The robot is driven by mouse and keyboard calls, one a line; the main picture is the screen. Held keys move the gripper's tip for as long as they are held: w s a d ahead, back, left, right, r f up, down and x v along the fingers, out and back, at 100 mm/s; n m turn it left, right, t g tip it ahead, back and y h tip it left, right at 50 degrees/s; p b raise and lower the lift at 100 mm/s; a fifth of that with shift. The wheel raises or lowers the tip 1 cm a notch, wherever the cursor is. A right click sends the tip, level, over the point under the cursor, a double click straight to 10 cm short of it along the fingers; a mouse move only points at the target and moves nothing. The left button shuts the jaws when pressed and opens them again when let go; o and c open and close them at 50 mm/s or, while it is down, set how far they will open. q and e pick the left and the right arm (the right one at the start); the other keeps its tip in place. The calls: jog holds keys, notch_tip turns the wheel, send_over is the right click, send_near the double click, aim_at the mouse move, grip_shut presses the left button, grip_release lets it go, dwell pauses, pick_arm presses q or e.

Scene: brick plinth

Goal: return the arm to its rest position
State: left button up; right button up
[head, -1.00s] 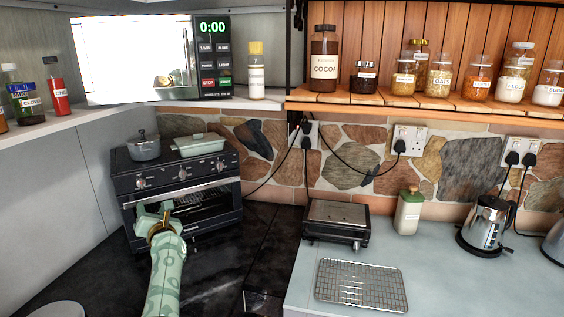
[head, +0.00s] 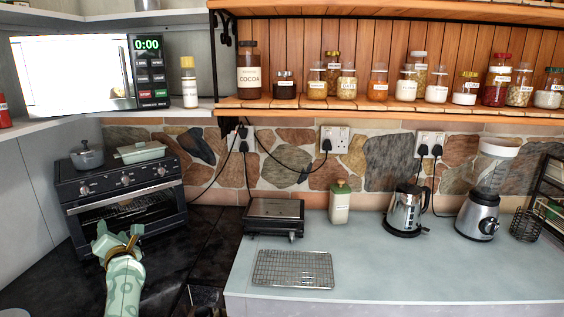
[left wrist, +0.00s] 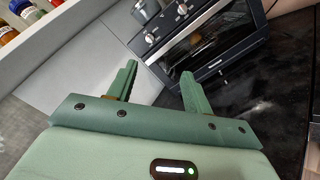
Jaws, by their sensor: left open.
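My left gripper (head: 118,240) is green and stands in front of the toaster oven (head: 122,205) at the lower left of the head view. In the left wrist view its two fingers (left wrist: 160,84) are spread apart with nothing between them. The oven (left wrist: 215,40) shows beyond the fingertips there, and they look apart from it. My right gripper is in neither view.
A small pot (head: 87,157) and a green dish (head: 139,151) sit on the oven. Right of it are a black grill (head: 273,215), a wire rack (head: 293,268), a kettle (head: 405,211) and a blender (head: 480,212). The grey counter (head: 400,275) has free room in front.

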pick_arm(q)
jog(key=d+f+m+h+b, duration=0.2)
jog(key=d+f+m+h, duration=0.75)
jog(key=f+m, duration=0.8)
jog(key=s+d+f+m+g+b, duration=0.1)
jog(key=s+d+f+m, duration=0.3)
jog(key=f, duration=0.4)
jog(key=s+d+f+m+g+h+b, duration=0.1)
jog(key=s+f+m+g, duration=0.1)
jog(key=s+f+m, duration=0.4)
jog(key=s+d+f+m+g+b, duration=0.1)
jog(key=s+d+f, duration=0.2)
jog(key=s+f, duration=0.5)
jog(key=s+d+f+m+g+b, duration=0.2)
jog(key=s+f+m+g, duration=0.45)
jog(key=s+f, duration=1.45)
jog(key=s+f+m+g+b, duration=0.1)
jog(key=s+f, duration=0.1)
jog(key=s, duration=1.1)
jog(key=s+f+g+b, duration=0.1)
jog(key=s+f+g, duration=0.1)
jog(key=s, duration=1.2)
jog(key=shift+d+f+m+h+b, duration=0.25)
jog(key=shift+m+h+b, duration=0.05)
jog(key=shift+m+h, duration=0.15)
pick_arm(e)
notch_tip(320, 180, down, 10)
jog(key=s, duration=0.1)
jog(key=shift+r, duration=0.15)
